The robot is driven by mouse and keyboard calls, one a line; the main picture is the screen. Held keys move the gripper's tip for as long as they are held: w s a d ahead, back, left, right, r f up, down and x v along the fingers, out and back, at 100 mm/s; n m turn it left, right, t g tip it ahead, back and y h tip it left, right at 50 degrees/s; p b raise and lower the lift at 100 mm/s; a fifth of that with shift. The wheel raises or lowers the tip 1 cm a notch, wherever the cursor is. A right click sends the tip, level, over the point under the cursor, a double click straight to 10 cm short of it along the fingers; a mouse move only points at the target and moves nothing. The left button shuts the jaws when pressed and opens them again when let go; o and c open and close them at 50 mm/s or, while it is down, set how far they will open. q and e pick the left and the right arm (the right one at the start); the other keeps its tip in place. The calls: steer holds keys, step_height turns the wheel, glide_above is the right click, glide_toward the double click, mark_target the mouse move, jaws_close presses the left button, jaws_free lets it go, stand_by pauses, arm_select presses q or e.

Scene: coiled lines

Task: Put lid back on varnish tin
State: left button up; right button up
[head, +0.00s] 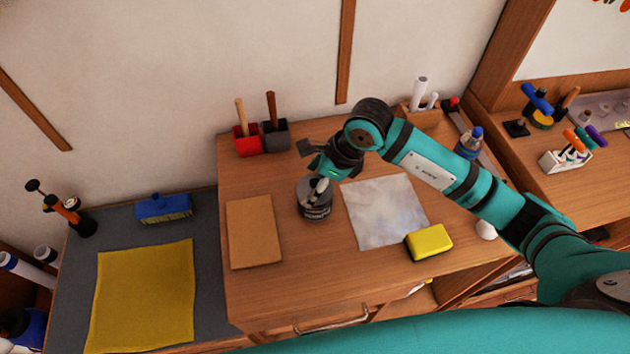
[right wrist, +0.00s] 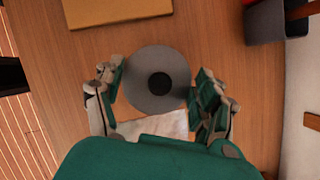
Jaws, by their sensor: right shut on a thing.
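The varnish tin (head: 316,211), dark with a pale label band, stands upright on the wooden table. My right gripper (head: 319,184) is directly above it, fingers pointing down at its top. In the right wrist view, the grey round lid (right wrist: 140,95) with a dark knob in its middle lies between the two fingers of my right gripper (right wrist: 158,92), which is shut on it. The lid hides the tin below it in that view. I cannot tell whether the lid rests on the tin or is held just above it. My left gripper is not in view.
A brown board (head: 253,232) lies left of the tin and a pale sheet (head: 385,211) right of it. A yellow sponge (head: 429,242) lies at the sheet's corner. Red (head: 246,141) and grey (head: 276,138) holders stand behind. A blue-capped bottle (head: 469,142) stands near my right arm.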

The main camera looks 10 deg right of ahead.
steer(key=shift+f+b, duration=0.2)
steer(key=shift+b, duration=0.75)
stand_by(1.6)
steer(key=o, duration=1)
steer(key=shift+c, duration=0.2)
steer(key=shift+r, duration=0.1)
steer(key=shift+r+p, duration=1.8)
steer(key=shift+r, duration=1.65)
steer(key=shift+c, duration=0.2)
jaws_close()
